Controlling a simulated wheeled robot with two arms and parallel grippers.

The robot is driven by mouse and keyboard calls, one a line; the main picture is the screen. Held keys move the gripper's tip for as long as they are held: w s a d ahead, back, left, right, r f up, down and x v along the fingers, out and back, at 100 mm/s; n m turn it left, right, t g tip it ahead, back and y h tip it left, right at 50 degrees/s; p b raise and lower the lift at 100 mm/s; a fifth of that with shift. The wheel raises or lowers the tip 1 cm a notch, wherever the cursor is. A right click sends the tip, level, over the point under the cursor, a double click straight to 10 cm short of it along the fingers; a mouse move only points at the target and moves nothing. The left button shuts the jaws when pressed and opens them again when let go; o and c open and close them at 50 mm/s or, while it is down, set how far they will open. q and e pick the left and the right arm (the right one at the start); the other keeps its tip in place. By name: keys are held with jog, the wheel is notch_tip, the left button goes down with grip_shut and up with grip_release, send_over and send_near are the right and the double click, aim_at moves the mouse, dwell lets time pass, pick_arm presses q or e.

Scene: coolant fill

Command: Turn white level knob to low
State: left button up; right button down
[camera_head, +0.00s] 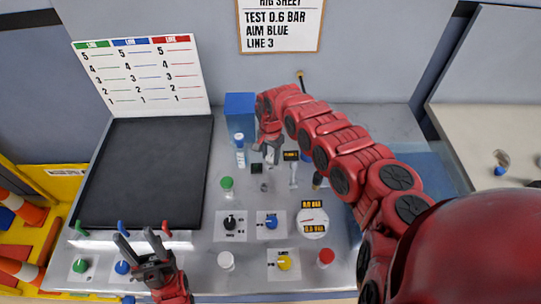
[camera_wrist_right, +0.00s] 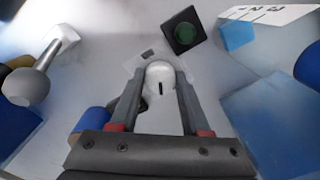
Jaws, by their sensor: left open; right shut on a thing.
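The white level knob (camera_wrist_right: 160,78) is round, with a short dark mark on its face. In the right wrist view it sits between the fingertips of my right gripper (camera_wrist_right: 160,84), which is shut on it. The mark points roughly along the fingers, toward the palm. In the head view my right gripper (camera_head: 268,150) reaches down at the middle of the bench and mostly hides the knob. The level labels around the knob cannot be read. My left gripper (camera_head: 137,237) is open and empty over the front left of the bench.
A blue box (camera_head: 240,112) is behind. Black, blue (camera_head: 271,222) and yellow (camera_head: 284,262) knobs and a gauge (camera_head: 313,222) are in front. A dark panel (camera_head: 150,165) covers the left.

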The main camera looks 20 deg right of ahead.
aim_at(271, 157)
jog(key=n, duration=0.4)
jog(key=shift+n+b, duration=0.3)
jog(key=shift+b, duration=0.05)
dwell(0.4)
jog(key=shift+c, duration=1.9)
grip_release()
jog(key=shift+r, duration=0.1)
notch_tip(271, 157, up, 17)
jog(key=b, duration=0.3)
jog(key=shift+r, duration=0.1)
